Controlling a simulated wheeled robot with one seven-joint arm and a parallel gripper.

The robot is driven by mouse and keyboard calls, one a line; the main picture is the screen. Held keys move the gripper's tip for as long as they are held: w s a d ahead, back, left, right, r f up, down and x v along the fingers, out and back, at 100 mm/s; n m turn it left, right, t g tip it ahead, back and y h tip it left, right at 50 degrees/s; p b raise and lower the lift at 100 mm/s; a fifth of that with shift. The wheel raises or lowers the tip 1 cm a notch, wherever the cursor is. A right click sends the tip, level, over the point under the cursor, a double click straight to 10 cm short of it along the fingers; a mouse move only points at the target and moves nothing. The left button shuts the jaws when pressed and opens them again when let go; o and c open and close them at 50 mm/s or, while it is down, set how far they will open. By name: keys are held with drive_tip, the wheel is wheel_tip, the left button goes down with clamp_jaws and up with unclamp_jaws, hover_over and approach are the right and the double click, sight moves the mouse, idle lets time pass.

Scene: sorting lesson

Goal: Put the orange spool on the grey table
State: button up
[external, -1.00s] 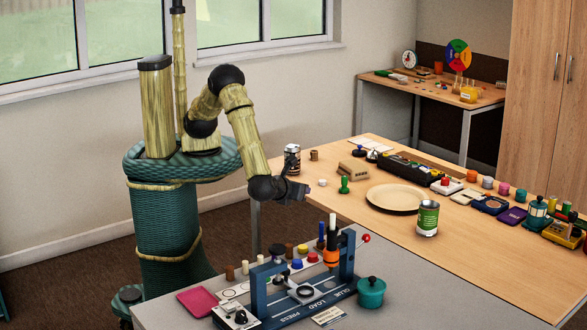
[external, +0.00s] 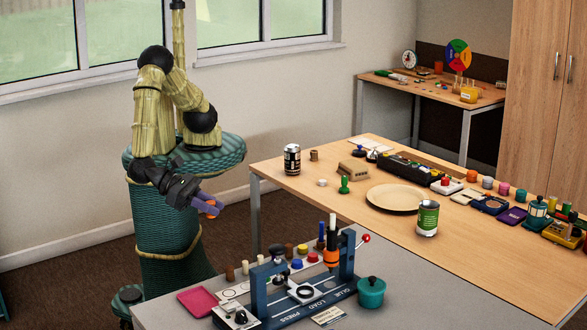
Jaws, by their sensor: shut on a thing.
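My gripper (external: 204,203) is at the left, in front of my column and well above the floor. The grey table (external: 440,297) is at the lower front, to the right of and below my gripper. The held spool is apart from the table.
A blue press fixture (external: 310,302) stands on the grey table, with a pink tray (external: 198,301) and a teal pot (external: 371,292) beside it. The wooden table (external: 480,250) behind holds a plate (external: 395,198) and cans. The grey top is clear at front right.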

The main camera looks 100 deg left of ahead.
hover_over(215, 285)
wheel_tip(215, 285, down, 11)
drive_tip(key=shift+d, duration=0.1)
idle(0.3)
wheel_tip(215, 285, down, 6)
drive_tip(key=shift+f, duration=0.1)
idle(0.4)
drive_tip(key=shift+f+p, duration=0.35)
drive_tip(key=shift+f, duration=1.45)
drive_tip(key=shift+f, duration=0.15)
drive_tip(key=o, duration=0.6)
drive_tip(key=shift+o, duration=0.2)
